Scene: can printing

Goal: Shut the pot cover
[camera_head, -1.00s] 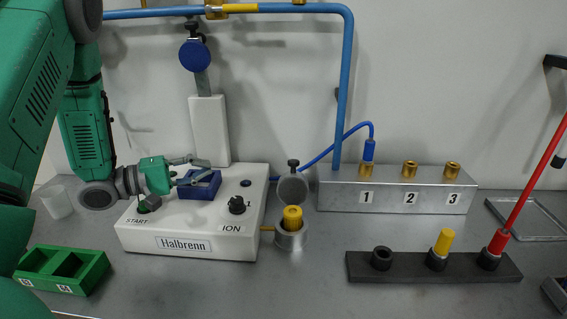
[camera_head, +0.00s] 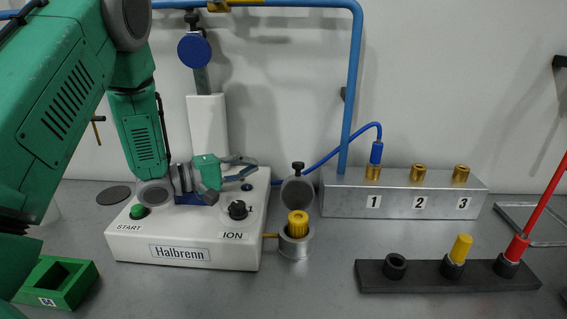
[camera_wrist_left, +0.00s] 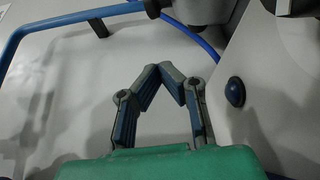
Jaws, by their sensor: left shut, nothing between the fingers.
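The small metal pot (camera_head: 296,248) stands just right of the white Halbrenn box, with a yellow ribbed piece (camera_head: 298,223) in it. Its round grey cover (camera_head: 298,194) stands raised open behind the pot, with a dark knob at its top. My left gripper (camera_head: 254,167) is over the right part of the white box, left of the cover and apart from it. Its fingertips (camera_wrist_left: 168,72) meet in the left wrist view with nothing between them. My right gripper is not in view.
The white box (camera_head: 130,240) carries a green START button (camera_head: 137,212) and a black ION knob (camera_head: 238,210). A blue hose (camera_head: 335,140) arches behind the pot to a numbered metal block (camera_head: 405,195). A dark rack (camera_head: 425,277) lies front right. Bare bench shows before the pot.

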